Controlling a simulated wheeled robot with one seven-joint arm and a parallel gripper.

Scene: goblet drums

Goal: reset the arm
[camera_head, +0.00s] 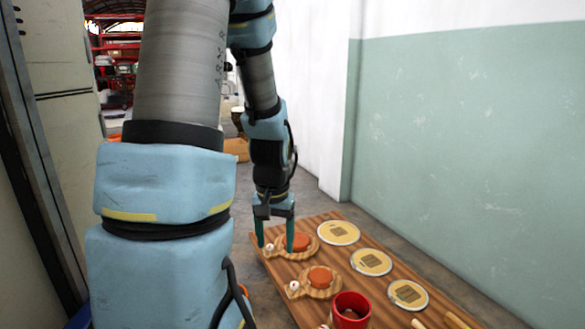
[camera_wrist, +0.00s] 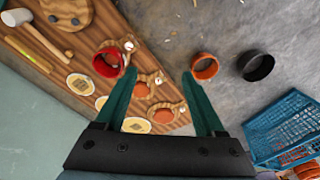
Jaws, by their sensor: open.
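My gripper (camera_head: 275,247) hangs pointing down over the far left end of the wooden table (camera_head: 385,262). Its two green fingers are spread apart. In the wrist view, the fingers (camera_wrist: 160,74) are also apart, with nothing held between them. In the head view, the right finger overlaps a round wooden board with an orange disc (camera_head: 301,242); whether it touches cannot be told. My arm rises from the gripper to the upper middle of the head view and hides part of the room behind.
On the table are a second board with an orange disc (camera_head: 320,277), several pale round plates (camera_head: 371,262), a red cup-like piece (camera_head: 351,312) and a mallet (camera_wrist: 38,38). An orange ring (camera_wrist: 205,67), a black ring (camera_wrist: 255,66) and a blue crate (camera_wrist: 288,132) are on the floor. A wall (camera_head: 470,140) stands right.

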